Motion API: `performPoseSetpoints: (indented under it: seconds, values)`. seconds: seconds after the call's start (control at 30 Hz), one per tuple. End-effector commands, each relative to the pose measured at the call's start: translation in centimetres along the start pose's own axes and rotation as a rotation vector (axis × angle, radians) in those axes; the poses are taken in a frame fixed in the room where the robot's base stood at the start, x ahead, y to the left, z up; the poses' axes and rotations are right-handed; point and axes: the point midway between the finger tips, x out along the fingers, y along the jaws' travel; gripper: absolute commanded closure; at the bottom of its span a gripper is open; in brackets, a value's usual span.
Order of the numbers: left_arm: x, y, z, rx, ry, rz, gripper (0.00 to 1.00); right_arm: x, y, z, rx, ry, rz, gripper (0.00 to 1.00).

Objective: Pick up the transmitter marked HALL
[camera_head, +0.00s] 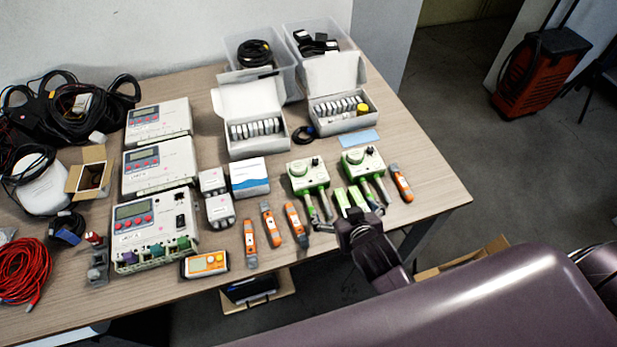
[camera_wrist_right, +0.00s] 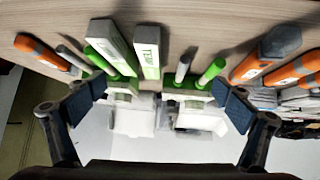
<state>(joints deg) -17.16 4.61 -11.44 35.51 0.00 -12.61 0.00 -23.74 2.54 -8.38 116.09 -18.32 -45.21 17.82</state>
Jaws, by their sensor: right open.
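Two small white-and-green transmitters lie side by side at the table's front edge. In the head view they show as one on the left (camera_head: 341,203) and one on the right (camera_head: 357,198). In the right wrist view they are the labelled one (camera_wrist_right: 147,52) and its neighbour (camera_wrist_right: 110,46). The green label seems to start with "TE"; no HALL marking is readable in either view. My right gripper (camera_head: 360,222) is open just in front of them, and its spread fingers (camera_wrist_right: 163,92) hold nothing. My left gripper is not in view.
Green meters (camera_head: 305,175) (camera_head: 362,161) with probes stand close behind. Orange-and-grey tools flank the transmitters, one on the right (camera_head: 401,184) and one on the left (camera_head: 297,226). Open white boxes (camera_head: 250,103) stand farther back. Bare table (camera_head: 432,187) lies to the right.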

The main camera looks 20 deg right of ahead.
Motion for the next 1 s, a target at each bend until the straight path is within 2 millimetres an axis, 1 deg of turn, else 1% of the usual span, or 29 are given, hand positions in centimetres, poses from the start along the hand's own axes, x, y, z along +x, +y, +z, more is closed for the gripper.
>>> performPoseSetpoints:
  seconds: [0.03, 0.13, 0.3, 0.4, 0.53, 0.7, 0.87, 1.0]
  values:
    - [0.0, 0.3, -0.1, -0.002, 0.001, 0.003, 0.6, 0.7, -0.4, -0.7, 0.006, 0.036, -0.004, 0.04]
    - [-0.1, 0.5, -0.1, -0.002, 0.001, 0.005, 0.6, 1.9, -1.3, -2.4, 0.014, 0.125, -0.018, 0.04]
    - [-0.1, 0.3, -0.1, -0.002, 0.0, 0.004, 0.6, 3.4, -3.5, -5.0, 0.02, 0.263, -0.066, 0.04]
    - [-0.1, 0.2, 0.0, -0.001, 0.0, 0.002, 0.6, 3.7, -4.3, -5.7, 0.02, 0.304, -0.087, 0.04]
    - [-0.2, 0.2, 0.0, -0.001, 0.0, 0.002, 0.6, 4.3, -4.7, -6.2, 0.022, 0.321, -0.097, 0.04]
    - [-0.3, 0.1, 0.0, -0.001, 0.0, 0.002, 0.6, 5.9, -4.9, -6.7, 0.02, 0.32, -0.097, 0.04]
    - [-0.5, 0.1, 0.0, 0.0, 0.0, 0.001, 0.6, 7.0, -5.0, -7.0, 0.022, 0.32, -0.097, 0.04]
    - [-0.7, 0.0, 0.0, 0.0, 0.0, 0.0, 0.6, 8.8, -5.3, -7.2, 0.022, 0.319, -0.097, 0.04]
